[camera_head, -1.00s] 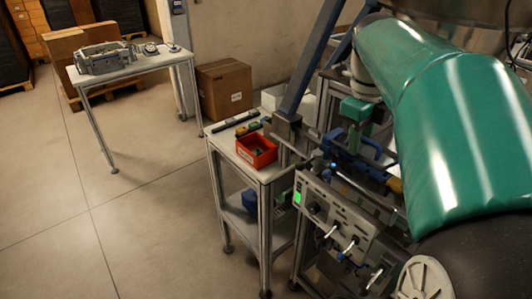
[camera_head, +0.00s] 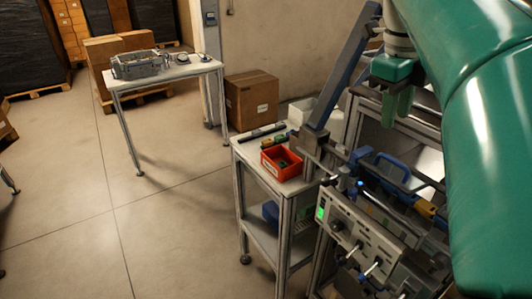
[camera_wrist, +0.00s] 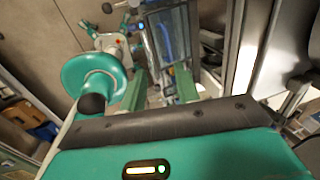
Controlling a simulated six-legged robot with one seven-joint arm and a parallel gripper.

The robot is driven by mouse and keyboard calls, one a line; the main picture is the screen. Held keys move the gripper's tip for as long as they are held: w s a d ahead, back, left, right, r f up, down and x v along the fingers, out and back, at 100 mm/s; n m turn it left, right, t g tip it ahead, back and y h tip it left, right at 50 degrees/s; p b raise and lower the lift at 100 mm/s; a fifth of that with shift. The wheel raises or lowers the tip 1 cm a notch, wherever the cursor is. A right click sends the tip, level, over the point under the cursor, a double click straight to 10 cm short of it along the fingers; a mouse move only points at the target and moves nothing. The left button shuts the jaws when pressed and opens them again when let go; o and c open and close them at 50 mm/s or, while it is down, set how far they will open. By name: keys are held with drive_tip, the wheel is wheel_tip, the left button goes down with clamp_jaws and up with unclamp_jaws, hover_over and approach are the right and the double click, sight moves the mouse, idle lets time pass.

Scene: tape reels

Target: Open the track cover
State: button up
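The machine (camera_head: 372,240) stands at the right in the head view, with a grey front panel, a lit green screen and several levers. On its top is a track section with a blue handle (camera_head: 393,170), which looks like the track cover; I cannot clearly make out the cover's edges or whether it is shut. My gripper (camera_head: 398,105) hangs above and behind the handle, apart from it in the picture. In the wrist view the two green fingers of my gripper (camera_wrist: 159,88) are spread with nothing visible held between them.
A slanted blue-grey bar (camera_head: 342,75) rises beside the machine, left of my gripper. A cart (camera_head: 262,152) next to the machine holds a red bin (camera_head: 282,162). A table (camera_head: 165,77) with a grey metal part and a cardboard box (camera_head: 251,100) stand farther back.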

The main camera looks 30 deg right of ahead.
drive_tip(key=w+a+f+n+t, duration=0.1)
drive_tip(key=w+a+f+n, duration=0.1)
drive_tip(key=a+f+n, duration=0.3)
drive_tip(key=w+a+f+n+t, duration=0.2)
drive_tip(key=a+f+n, duration=0.4)
drive_tip(key=a+n, duration=0.5)
drive_tip(key=shift+w+f+n+t+y, duration=0.15)
drive_tip(key=shift+w+n+t+y, duration=0.2)
drive_tip(key=shift+n, duration=1.85)
drive_tip(key=m+y, duration=0.2)
drive_tip(key=m, duration=1.8)
approach(399, 163)
drive_tip(key=shift+m+t, duration=0.3)
drive_tip(key=shift+t, duration=0.05)
drive_tip(key=x, duration=0.8)
drive_tip(key=shift+w, duration=0.15)
